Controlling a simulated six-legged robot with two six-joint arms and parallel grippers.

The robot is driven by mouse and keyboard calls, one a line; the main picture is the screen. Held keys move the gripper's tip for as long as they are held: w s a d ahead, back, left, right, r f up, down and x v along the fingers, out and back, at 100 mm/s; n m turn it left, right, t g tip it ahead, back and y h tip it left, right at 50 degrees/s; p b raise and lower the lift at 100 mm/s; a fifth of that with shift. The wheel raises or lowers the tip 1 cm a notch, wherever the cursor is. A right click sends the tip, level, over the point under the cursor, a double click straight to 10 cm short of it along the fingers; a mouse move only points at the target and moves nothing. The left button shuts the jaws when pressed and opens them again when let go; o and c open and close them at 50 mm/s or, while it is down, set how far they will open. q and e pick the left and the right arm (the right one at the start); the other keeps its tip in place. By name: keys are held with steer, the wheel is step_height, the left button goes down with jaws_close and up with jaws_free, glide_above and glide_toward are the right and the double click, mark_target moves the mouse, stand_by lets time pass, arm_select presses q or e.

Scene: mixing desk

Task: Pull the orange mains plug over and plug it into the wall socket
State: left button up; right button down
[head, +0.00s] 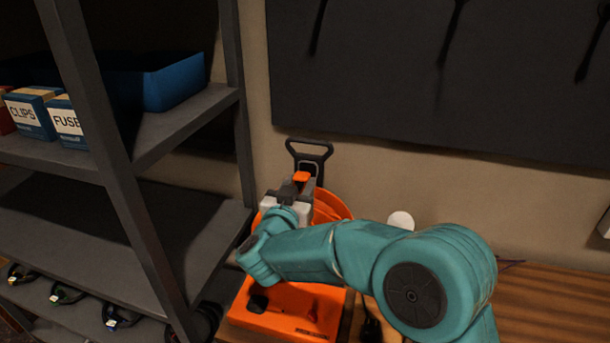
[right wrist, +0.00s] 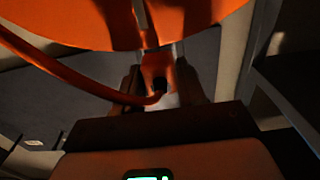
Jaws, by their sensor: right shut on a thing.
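My right gripper (head: 298,187) is shut on the orange mains plug (head: 301,177), in front of the orange cable reel (head: 335,208). In the right wrist view the plug (right wrist: 156,68) sits between the two fingers, and an orange cable (right wrist: 60,68) curves from it to the upper left. My arm and gripper hide much of the reel in the head view. A white fitting (head: 605,224) shows at the right edge on the wall; I cannot tell whether it is the wall socket. My left gripper is not in view.
A dark metal shelf (head: 185,125) stands close on the left, with a blue bin (head: 175,82) and labelled boxes (head: 68,122). The reel has a black handle (head: 310,148) and an orange base (head: 290,308). The wooden desk (head: 550,305) is bare at right, below a dark panel (head: 400,80).

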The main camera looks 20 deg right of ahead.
steer(key=shift+v, duration=1.35)
steer(key=shift+s, duration=0.1)
